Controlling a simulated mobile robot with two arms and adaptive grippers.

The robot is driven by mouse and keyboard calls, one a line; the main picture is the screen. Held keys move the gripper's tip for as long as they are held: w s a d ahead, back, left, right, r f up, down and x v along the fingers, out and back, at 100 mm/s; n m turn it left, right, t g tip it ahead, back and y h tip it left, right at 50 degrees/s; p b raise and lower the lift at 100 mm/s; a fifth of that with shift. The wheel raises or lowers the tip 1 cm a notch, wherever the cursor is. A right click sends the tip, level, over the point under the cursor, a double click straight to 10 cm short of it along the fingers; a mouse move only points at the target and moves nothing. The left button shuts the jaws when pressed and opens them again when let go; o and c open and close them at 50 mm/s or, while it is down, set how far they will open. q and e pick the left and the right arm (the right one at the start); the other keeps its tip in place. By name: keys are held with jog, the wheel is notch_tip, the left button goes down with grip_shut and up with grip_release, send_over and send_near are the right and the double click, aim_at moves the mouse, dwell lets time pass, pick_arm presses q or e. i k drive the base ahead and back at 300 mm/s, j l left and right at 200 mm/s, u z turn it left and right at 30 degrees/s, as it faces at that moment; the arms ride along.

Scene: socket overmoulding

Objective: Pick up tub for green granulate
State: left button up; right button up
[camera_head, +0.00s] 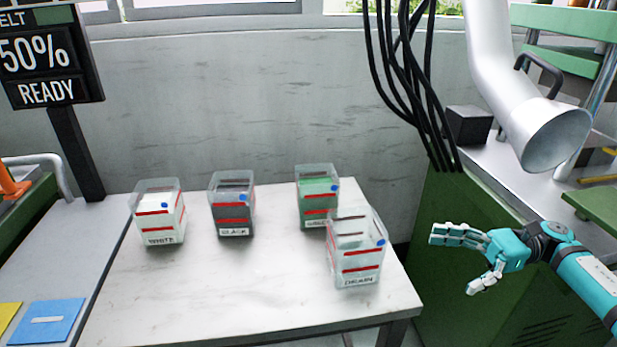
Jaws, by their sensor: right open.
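The tub for green granulate (317,192) is a clear box with green contents, red lines and a blue dot. It stands upright at the back right of the white table, and the tub in front hides part of its lower right. My left gripper is not in view.
A clear, empty-looking tub (355,262) labelled like "DRAIN" stands in front of the green one. A black tub (232,207) and a white tub (159,215) stand to the left on the table (240,290). A green cabinet (440,215) and a metal pipe (545,130) are at the right.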

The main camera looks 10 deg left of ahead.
aim_at(317, 186)
jog(key=i+j, duration=0.2)
jog(key=i, duration=0.2)
jog(key=i+j, duration=0.2)
jog(key=i, duration=0.25)
